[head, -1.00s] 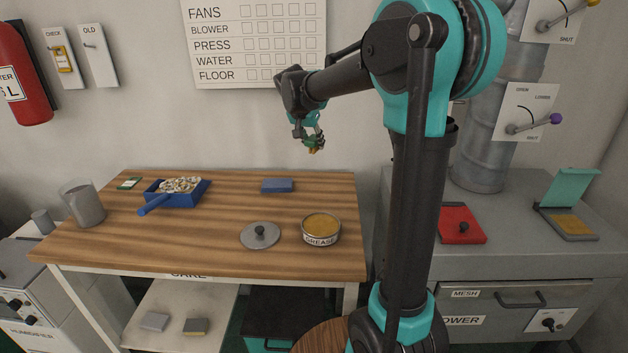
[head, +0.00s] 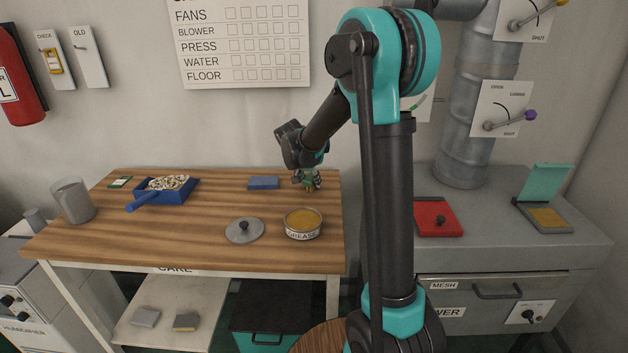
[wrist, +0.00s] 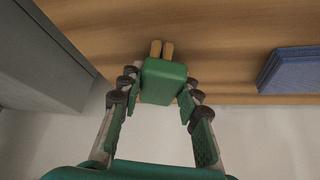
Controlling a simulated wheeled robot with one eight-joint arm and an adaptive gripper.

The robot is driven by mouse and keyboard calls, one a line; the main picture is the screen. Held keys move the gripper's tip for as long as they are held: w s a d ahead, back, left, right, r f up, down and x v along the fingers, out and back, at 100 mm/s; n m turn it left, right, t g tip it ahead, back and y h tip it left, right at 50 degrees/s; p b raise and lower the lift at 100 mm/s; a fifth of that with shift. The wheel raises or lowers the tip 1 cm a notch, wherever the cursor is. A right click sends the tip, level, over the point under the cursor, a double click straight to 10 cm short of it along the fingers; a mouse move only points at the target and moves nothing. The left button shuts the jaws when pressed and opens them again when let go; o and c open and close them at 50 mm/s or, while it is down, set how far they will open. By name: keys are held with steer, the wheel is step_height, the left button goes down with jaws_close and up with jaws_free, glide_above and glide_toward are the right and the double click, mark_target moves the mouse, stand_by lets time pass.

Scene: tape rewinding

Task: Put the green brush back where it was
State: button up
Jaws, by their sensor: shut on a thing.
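The green brush (wrist: 164,82) is held between the fingers of my gripper (wrist: 160,98), which is shut on it. In the wrist view its green block faces the camera, with two tan stubs pointing away over the wooden table top (wrist: 215,55). In the head view my gripper (head: 307,184) is low over the back right part of the wooden table (head: 180,235), right of a blue block (head: 264,182). The brush is small there and partly hidden by the fingers. I cannot tell whether it touches the table.
The blue block also shows in the wrist view (wrist: 291,70). An open grease tin (head: 303,224) and a grey lid (head: 244,230) stand nearer the front. A grey cabinet (head: 500,258) stands at the right.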

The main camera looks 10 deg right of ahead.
steer(key=shift+w+a, duration=0.15)
steer(key=shift+w, duration=0.05)
steer(key=shift+f, duration=0.15)
steer(key=o, duration=1)
steer(key=shift+s, duration=0.1)
steer(key=shift+r, duration=0.25)
steer(key=v, duration=1.2)
